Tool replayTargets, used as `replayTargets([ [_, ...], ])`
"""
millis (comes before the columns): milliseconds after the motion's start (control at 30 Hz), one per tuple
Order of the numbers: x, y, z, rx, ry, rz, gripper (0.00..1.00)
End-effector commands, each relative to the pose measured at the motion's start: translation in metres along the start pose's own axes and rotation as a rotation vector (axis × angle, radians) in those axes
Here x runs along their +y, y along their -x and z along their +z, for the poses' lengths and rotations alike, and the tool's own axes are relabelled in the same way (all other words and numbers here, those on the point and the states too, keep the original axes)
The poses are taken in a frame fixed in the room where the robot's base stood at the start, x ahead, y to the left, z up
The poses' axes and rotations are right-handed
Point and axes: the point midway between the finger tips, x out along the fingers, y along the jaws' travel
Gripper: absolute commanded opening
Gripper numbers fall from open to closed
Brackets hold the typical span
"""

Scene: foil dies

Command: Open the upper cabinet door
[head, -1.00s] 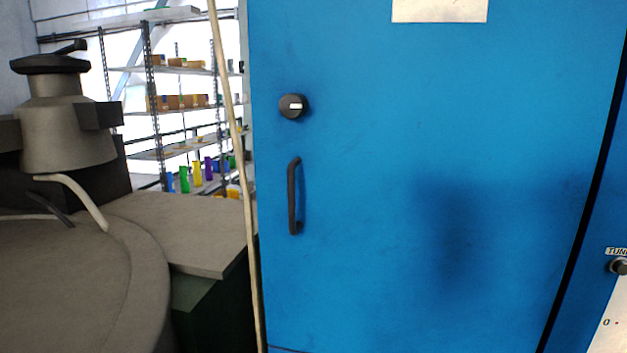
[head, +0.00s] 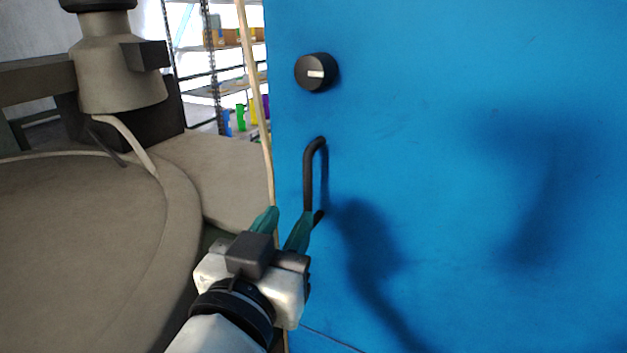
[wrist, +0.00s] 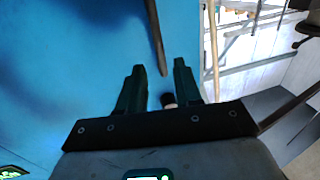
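The blue cabinet door (head: 440,120) fills the right of the head view and looks closed. Its dark upright bar handle (head: 309,175) is near the door's left edge, below a round black knob (head: 316,72). My gripper (head: 286,218) is open, with teal fingers, at the handle's lower end. The right finger overlaps that end in the picture; contact cannot be told. In the wrist view, the handle (wrist: 155,35) ends between the open fingertips (wrist: 159,68). A small dark thing (wrist: 168,100) shows partly between the fingers, too hidden to name surely.
A large grey round machine (head: 80,250) stands close on the left, with a grey ledge (head: 215,175) beside it. A thin pale pole (head: 257,95) runs upright along the door's left edge. A shelf rack (head: 230,88) with coloured items stands behind.

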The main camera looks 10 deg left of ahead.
Motion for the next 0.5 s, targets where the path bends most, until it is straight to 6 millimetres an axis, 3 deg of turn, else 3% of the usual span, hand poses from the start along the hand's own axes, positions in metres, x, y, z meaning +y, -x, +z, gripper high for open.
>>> replayTargets([
  [300,0.002,-0.059,-0.002,-0.003,0.003,0.005,0.34],
  [500,0.002,-0.085,-0.001,-0.003,0.002,0.003,0.34],
])
